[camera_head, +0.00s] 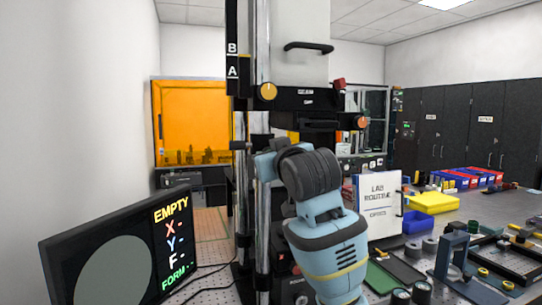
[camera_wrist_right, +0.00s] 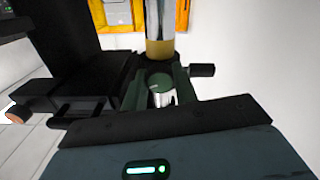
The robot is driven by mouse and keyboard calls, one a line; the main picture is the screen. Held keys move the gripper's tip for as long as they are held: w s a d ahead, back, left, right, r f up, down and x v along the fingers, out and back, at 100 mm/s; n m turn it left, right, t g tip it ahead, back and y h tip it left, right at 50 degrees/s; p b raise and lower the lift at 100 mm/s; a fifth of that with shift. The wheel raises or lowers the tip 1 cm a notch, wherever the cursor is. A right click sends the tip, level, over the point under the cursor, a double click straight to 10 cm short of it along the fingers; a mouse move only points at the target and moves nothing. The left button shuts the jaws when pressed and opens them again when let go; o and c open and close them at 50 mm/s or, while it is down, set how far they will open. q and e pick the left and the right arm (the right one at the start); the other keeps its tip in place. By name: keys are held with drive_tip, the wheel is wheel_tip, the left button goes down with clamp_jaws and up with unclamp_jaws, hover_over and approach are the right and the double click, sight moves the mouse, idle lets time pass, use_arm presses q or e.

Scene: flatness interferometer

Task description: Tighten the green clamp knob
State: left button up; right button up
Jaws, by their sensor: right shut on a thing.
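The green clamp knob (camera_wrist_right: 159,82) shows in the right wrist view as a dark green round top with shiny metal beneath it. My right gripper (camera_wrist_right: 162,92) has a finger on either side of it and is shut on it. In the head view my right arm reaches up to the instrument's column (camera_head: 262,205); its hand and the green knob are hidden or too hard to make out there. A metal post with a brass-coloured collar (camera_wrist_right: 160,48) stands just beyond the knob in the wrist view. My left gripper is not in view.
A tilted monitor (camera_head: 115,255) at lower left reads EMPTY. A yellow knob (camera_head: 268,91) and an orange knob (camera_head: 362,122) sit higher on the instrument. A white LAB ROUTINE board (camera_head: 378,205) stands right of my arm. The bench at right holds a yellow tray (camera_head: 435,203) and several parts.

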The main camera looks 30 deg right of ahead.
drive_tip(key=n, duration=1.2)
drive_tip(key=shift+r+n, duration=0.1)
drive_tip(key=shift+n, duration=0.2)
idle(0.4)
drive_tip(key=o, duration=1)
drive_tip(key=shift+c, duration=0.2)
drive_tip(key=v, duration=0.7)
drive_tip(key=shift+s, duration=0.4)
